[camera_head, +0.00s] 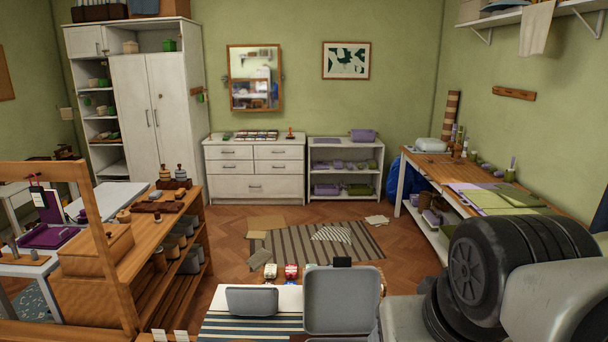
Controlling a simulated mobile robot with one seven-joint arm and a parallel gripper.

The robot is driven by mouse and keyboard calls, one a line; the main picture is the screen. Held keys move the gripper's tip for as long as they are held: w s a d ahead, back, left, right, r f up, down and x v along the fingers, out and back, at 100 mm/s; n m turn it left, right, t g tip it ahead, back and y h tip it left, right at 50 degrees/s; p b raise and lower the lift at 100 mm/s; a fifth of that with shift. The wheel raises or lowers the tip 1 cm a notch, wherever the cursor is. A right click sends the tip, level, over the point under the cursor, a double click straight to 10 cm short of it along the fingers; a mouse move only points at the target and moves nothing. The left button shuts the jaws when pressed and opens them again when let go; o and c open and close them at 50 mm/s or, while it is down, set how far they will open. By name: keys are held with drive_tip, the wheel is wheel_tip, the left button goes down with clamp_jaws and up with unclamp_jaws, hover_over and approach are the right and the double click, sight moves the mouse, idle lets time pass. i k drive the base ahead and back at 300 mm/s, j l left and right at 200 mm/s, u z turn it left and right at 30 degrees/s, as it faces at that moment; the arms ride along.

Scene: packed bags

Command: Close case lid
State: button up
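A light grey, rounded panel (342,302) stands upright at the bottom centre of the head view. It looks like the raised lid of an open case. The case body below it is mostly cut off by the bottom edge. A small black piece (343,262) shows at the panel's top edge; I cannot tell whether it is a handle or something behind. A second, smaller grey padded piece (251,301) is to the left, on a white and dark-striped surface. Large black and grey parts at the bottom right look like my own arm. My gripper's fingers do not show.
A wooden shelf unit (150,225) with pots stands at the left, near a wooden frame. A workbench (480,180) with green and purple items runs along the right wall. A striped rug (320,247) lies on the floor beyond the case. White drawers (254,180) stand at the back.

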sight(343, 298)
drive_tip(key=l+u, duration=0.25)
drive_tip(key=l, duration=0.95)
drive_tip(key=l+u, duration=0.25)
drive_tip(key=l, duration=0.95)
drive_tip(key=i+l+u, duration=0.1)
drive_tip(key=i+l, duration=0.15)
drive_tip(key=i+l+u, duration=0.15)
drive_tip(key=l, duration=0.25)
drive_tip(key=i, duration=0.1)
